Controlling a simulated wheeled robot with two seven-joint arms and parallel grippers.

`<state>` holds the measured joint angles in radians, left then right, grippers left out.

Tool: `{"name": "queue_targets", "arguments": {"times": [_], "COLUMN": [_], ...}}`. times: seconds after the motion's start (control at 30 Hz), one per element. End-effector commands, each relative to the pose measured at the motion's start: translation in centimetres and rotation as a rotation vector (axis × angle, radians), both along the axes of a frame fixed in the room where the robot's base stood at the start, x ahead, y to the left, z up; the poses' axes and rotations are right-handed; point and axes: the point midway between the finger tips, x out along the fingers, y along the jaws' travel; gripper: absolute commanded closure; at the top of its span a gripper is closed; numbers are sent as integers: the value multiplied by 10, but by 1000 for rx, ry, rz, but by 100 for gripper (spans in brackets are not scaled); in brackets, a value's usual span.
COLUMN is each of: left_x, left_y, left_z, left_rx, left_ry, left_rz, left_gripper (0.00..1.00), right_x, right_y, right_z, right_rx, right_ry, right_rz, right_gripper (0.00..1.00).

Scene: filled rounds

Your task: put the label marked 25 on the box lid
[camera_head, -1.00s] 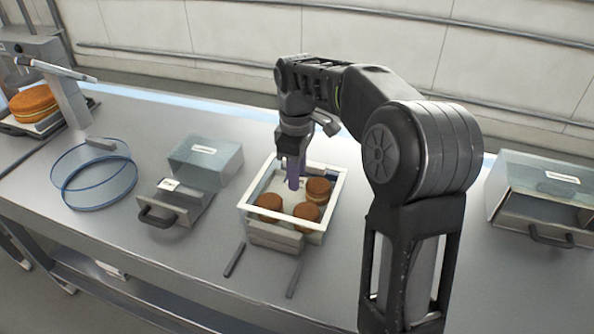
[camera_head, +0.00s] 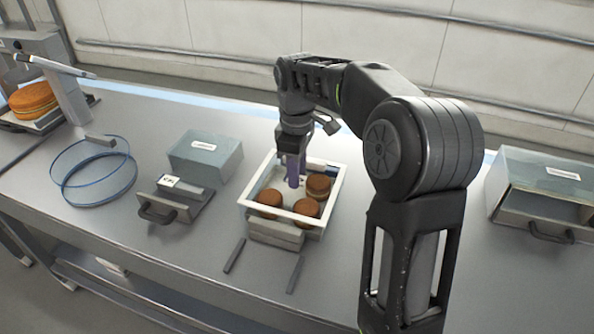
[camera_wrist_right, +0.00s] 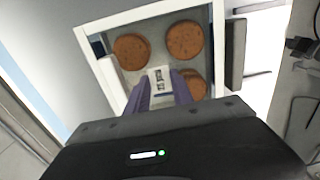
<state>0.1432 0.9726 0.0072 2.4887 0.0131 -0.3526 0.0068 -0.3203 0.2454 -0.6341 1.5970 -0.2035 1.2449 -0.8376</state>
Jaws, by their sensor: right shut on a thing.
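The box (camera_head: 334,207) is a white-rimmed tray with brown filled rounds (camera_head: 318,186) showing inside it; it also shows in the wrist view (camera_wrist_right: 138,14). I cannot tell whether a clear lid covers it. My right gripper (camera_head: 293,180) points down over the box, its purple fingers within the outline of the rim. In the wrist view the gripper (camera_wrist_right: 161,88) is shut on a small white label (camera_wrist_right: 159,78) with dark print, too small to read. The label overlaps the view of the rounds; whether it touches anything below is unclear. My left gripper is out of view.
A dispenser with a small printed card (camera_head: 170,181) stands left of the box. Beyond it are blue-rimmed rings (camera_head: 95,178) and a scale with a large round (camera_head: 34,100). Another dispenser (camera_head: 540,195) stands right. Two dark strips (camera_head: 234,255) lie in front of the box.

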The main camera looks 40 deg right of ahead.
Motion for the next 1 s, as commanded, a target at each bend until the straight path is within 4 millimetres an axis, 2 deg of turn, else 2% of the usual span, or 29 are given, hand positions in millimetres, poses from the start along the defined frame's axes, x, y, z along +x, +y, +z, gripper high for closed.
{"name": "queue_targets", "arguments": {"times": [0.87, 0.9, 1.0], "left_x": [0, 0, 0], "left_y": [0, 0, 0], "left_z": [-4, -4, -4], "left_rx": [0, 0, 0], "left_ry": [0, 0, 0], "left_rz": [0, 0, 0], "left_gripper": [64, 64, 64], "right_x": [0, 0, 0], "right_y": [-1, -1, 0], "right_z": [-7, -6, -6], "right_rx": [-1, -1, -1], "right_ry": [1, 1, 1], "right_rz": [-1, -1, -1], "right_gripper": [86, 69, 60]}}
